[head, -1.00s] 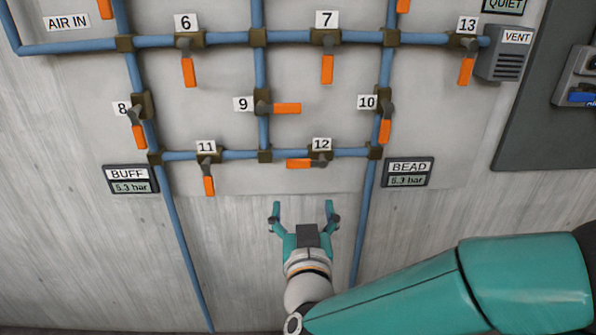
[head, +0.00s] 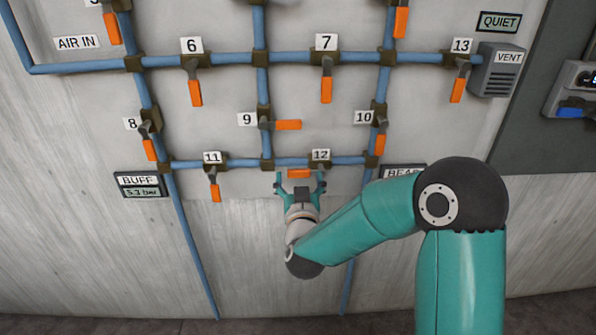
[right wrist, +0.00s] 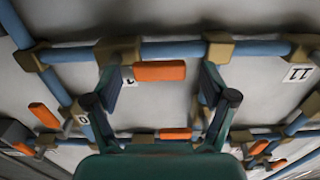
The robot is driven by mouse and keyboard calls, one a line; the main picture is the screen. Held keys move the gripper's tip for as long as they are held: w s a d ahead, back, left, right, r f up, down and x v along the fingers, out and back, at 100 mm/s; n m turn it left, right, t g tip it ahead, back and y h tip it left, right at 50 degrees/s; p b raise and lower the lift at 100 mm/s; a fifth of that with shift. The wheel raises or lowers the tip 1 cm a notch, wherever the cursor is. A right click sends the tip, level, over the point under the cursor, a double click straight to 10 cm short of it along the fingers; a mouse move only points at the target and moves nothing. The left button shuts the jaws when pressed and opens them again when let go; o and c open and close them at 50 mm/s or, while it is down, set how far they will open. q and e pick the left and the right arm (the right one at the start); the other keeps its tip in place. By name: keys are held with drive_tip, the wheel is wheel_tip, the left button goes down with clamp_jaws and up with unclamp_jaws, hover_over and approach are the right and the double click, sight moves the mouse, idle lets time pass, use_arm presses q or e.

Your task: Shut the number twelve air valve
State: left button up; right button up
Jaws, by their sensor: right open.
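The number twelve valve has a white "12" label (head: 320,155) and an orange handle (head: 299,173). It sits on the lower horizontal blue pipe, and the handle points left, along the pipe. My right gripper (head: 300,182) is open just below the handle, with one fingertip near each end of it. In the right wrist view the picture is turned over, and the same orange handle (right wrist: 160,71) lies between the spread fingers (right wrist: 163,85), apparently untouched. The valve's label is partly hidden there. My left gripper is not in view.
Valve 11 (head: 214,190) is to the left on the same pipe, its handle hanging down. Valve 10 (head: 380,143) is up to the right and valve 9 (head: 287,125) above. My right arm partly covers the BEAD gauge (head: 404,170).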

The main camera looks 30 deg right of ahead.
drive_tip(key=shift+x, duration=1.15)
clamp_jaws()
drive_tip(key=shift+a, duration=0.1)
